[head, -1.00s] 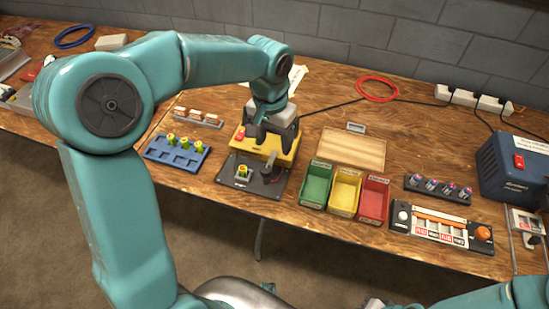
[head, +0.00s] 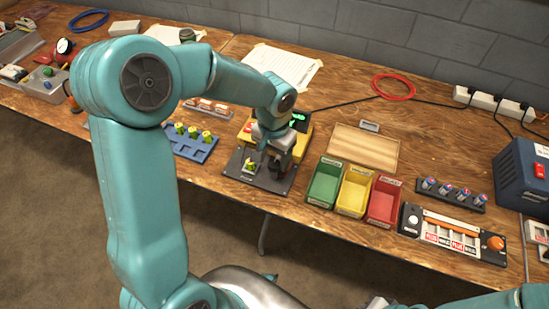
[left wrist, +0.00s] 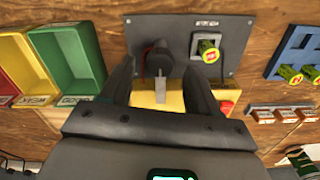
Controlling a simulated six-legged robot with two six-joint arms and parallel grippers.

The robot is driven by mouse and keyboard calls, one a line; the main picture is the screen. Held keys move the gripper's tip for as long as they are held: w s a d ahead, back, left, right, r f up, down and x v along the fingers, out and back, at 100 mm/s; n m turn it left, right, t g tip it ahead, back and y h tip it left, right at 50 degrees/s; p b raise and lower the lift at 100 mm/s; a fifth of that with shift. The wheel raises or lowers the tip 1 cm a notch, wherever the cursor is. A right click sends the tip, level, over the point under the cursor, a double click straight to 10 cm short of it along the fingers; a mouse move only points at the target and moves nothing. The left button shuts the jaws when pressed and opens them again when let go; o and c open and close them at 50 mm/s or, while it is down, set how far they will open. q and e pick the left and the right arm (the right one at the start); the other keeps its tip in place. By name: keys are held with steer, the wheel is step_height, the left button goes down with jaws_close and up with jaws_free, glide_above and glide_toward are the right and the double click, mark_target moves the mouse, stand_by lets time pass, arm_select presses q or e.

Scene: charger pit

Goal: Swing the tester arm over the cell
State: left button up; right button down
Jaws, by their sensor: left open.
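The tester has a yellow housing (head: 301,145) and a dark base plate (head: 262,181). A yellow-green cell (head: 250,164) stands upright in a square holder on the plate; it also shows in the left wrist view (left wrist: 207,51). The tester arm (left wrist: 158,62) has a dark round part and a pale bar pointing toward the yellow housing, off to one side of the cell. My left gripper (head: 273,162) is over the plate, right of the cell. In the left wrist view its open fingers (left wrist: 160,72) stand on both sides of the tester arm; contact cannot be told.
A blue rack (head: 192,144) with several cells is left of the tester. Green (head: 325,184), yellow (head: 353,192) and red (head: 383,201) bins stand close on the right. A wooden board (head: 362,148) lies behind them.

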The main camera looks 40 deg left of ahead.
arm_select(q)
steer(key=shift+w+f, duration=0.15)
steer(key=shift+f, duration=0.75)
jaws_close()
